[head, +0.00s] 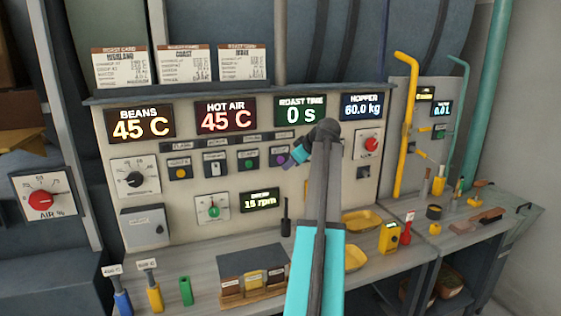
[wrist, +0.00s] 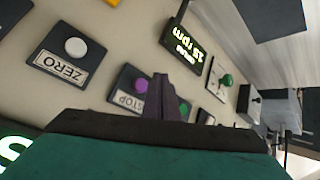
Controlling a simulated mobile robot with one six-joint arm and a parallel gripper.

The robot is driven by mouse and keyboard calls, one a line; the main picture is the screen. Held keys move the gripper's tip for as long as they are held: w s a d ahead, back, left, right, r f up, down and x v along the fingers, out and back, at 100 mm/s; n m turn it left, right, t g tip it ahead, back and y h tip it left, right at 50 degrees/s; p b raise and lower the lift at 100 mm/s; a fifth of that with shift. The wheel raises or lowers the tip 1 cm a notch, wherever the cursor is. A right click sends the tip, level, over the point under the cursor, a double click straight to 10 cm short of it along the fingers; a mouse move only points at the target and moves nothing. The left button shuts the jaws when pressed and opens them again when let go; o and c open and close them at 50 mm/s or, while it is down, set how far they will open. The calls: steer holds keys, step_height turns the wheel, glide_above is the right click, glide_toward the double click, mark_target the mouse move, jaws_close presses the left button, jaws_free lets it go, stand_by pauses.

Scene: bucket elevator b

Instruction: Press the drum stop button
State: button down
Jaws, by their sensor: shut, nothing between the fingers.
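The stop button (wrist: 141,84) is a round purple button on a dark square plate lettered STOP in the wrist view. It also shows in the head view as a purple button (head: 279,159) at the right of the button row. My gripper (wrist: 159,80) is shut and empty. Its dark fingertips stand in front of the panel beside the purple button and partly cover its plate. In the head view my gripper (head: 291,161) is at the purple button's right edge. I cannot tell whether it touches. The drum display (head: 260,201) reads 15 rpm.
A green button (head: 249,164) sits left of the purple one. A white button marked ZERO (wrist: 76,47) is on its other side. A green-knobbed dial (head: 211,212) is below. The bench (head: 200,270) holds scoops, tools and a dark box (head: 250,260). Yellow and green pipes stand right.

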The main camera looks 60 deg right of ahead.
steer(key=shift+s+a, duration=1.1)
steer(key=shift+s, duration=0.3)
